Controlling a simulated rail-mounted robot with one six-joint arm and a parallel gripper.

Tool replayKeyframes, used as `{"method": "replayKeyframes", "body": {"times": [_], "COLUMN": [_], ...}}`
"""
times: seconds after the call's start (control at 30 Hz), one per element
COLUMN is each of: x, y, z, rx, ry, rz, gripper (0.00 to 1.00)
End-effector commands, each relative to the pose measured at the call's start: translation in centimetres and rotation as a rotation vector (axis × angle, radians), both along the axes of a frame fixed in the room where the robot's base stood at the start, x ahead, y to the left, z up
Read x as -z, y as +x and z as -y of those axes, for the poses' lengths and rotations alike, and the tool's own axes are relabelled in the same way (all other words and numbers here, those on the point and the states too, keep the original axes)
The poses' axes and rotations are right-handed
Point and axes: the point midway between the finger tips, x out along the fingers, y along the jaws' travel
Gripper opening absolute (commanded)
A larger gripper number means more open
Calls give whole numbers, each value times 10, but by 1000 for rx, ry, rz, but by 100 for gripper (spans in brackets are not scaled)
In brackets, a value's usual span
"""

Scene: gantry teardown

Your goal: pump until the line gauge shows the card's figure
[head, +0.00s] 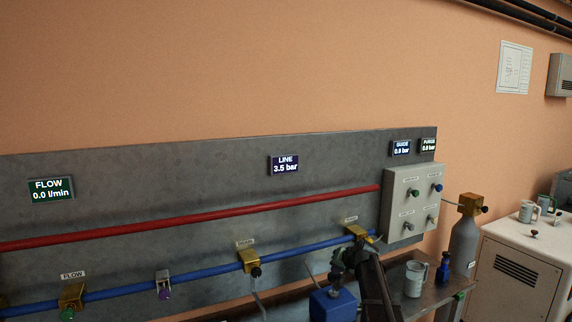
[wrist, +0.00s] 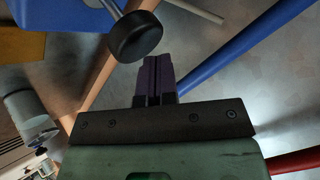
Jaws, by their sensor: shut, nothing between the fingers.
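The line gauge (head: 285,165) on the grey panel reads 3.5 bar. My gripper (head: 337,278) is over the blue box-shaped pump (head: 332,306) at the bottom of the head view. In the wrist view my gripper (wrist: 157,77) is shut and empty. A black round knob on a metal rod (wrist: 135,36) is just beyond and left of the fingertips; I cannot tell whether they touch.
A blue pipe (head: 205,274) with brass valves, one labelled FLOW (head: 72,298), runs below a red pipe (head: 200,214). The flow display (head: 50,189) reads 0.0 l/min. A grey control box (head: 412,203), mug (head: 415,278) and blue bottle (head: 443,268) are at right.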

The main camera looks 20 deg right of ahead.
Motion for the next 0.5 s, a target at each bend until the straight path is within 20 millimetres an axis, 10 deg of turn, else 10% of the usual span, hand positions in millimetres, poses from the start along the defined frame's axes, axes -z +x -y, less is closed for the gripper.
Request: {"method": "replayKeyframes", "body": {"times": [0.5], "x": [-18], "y": [0], "z": [0], "rx": [0], "ry": [0], "rz": [0], "gripper": [0]}}
